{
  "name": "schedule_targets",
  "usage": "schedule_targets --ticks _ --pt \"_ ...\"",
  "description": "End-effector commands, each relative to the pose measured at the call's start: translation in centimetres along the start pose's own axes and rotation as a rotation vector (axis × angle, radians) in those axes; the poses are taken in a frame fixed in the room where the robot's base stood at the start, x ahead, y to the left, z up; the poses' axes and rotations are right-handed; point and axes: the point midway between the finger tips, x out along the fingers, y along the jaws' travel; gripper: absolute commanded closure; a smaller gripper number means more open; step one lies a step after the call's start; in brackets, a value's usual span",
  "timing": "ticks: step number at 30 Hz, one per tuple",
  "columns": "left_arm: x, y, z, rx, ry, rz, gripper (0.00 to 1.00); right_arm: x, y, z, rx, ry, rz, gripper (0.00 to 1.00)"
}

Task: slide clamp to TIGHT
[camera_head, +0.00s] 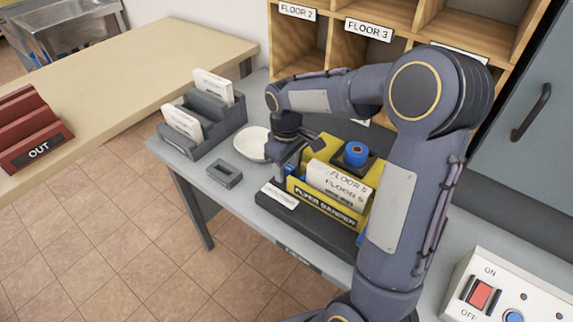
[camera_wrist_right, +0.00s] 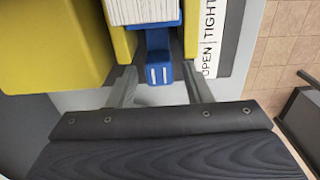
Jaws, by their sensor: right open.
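The yellow flyer bander (camera_head: 325,205) stands on a dark base on the grey table, with white "FLOOR 5" flyers (camera_head: 338,185) in it. In the wrist view, the blue clamp handle (camera_wrist_right: 159,72) sticks out beside the yellow walls (camera_wrist_right: 55,45). It is level with the "OPEN" end of the white OPEN/TIGHT label (camera_wrist_right: 210,40). My right gripper (camera_head: 294,165) is at the bander's left end. In the wrist view, its open fingers (camera_wrist_right: 160,88) stand on either side of the handle, and I cannot tell whether they touch it. My left gripper is out of view.
A grey rack (camera_head: 205,125) with white mail, a white bowl (camera_head: 252,143) and a small grey block (camera_head: 225,174) lie left of the bander. Wooden pigeonholes (camera_head: 302,45) rise behind. A switch panel (camera_head: 500,290) is at the lower right. My right arm covers the bander's right side.

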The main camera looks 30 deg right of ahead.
Motion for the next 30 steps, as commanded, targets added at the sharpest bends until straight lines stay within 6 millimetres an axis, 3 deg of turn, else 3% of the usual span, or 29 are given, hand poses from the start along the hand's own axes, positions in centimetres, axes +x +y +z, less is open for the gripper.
schedule_targets --ticks 5,18,30 --pt "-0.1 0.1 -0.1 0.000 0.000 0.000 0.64 -0.7 0.0 0.0 -0.001 0.001 0.001 0.55" --pt "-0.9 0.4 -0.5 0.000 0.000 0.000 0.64 -7.2 0.0 -0.1 -0.001 0.002 0.000 0.55" --pt "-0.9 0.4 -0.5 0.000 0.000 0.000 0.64 -7.8 0.0 0.0 0.000 0.000 0.000 0.55"
